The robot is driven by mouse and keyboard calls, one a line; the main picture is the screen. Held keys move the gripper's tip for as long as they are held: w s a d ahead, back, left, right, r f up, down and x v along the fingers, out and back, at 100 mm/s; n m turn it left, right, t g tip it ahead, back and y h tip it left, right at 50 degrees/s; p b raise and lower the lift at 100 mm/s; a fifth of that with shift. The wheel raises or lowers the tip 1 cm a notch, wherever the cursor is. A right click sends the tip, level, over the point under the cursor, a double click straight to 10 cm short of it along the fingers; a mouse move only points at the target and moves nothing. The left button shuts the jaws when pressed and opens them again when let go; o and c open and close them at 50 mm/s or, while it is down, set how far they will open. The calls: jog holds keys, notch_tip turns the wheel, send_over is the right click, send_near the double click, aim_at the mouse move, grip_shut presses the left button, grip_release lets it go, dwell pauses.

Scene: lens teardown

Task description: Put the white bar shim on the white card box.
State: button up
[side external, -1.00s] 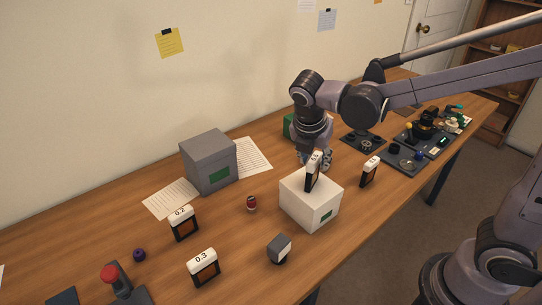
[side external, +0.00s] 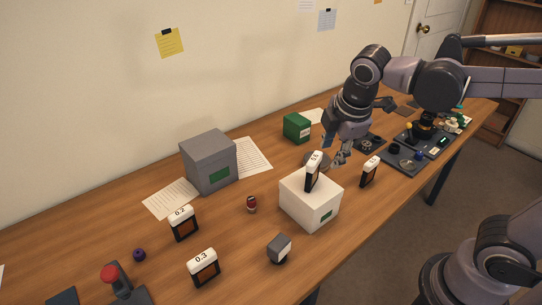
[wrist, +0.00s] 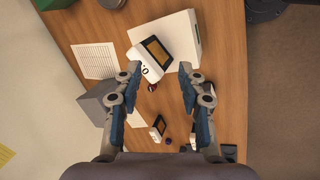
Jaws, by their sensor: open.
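A white-topped bar shim (side external: 313,174) with a dark body and an orange-brown window stands upright on top of the white card box (side external: 318,212). In the wrist view the shim (wrist: 146,66) shows beyond and between my fingertips, over the box (wrist: 186,28). My gripper (side external: 337,155) is open and empty, behind and to the right of the shim and apart from it. In the wrist view its two blue-grey fingers (wrist: 160,72) are spread wide. Part of the label on the shim is too small to read fully.
Similar white-topped pieces stand at the right (side external: 370,172), at the left marked 0.2 (side external: 184,225), and in front marked 0.3 (side external: 204,268). A grey box (side external: 208,164), a green box (side external: 297,127), a small red can (side external: 251,204) and a grey block (side external: 279,247) also stand on the table.

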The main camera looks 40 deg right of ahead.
jog(key=s+f+m+t, duration=0.1)
jog(key=m, duration=0.3)
jog(key=s+d+f+m+t+y, duration=0.1)
jog(key=m, duration=0.4)
jog(key=s+d+f+m+t, duration=0.1)
jog(key=s+m, duration=0.1)
jog(key=m, duration=0.2)
jog(key=shift+s+d+f+m+t+y, duration=0.1)
jog(key=shift+f+m+t+y, duration=0.1)
jog(key=shift+m+t+y, duration=0.15)
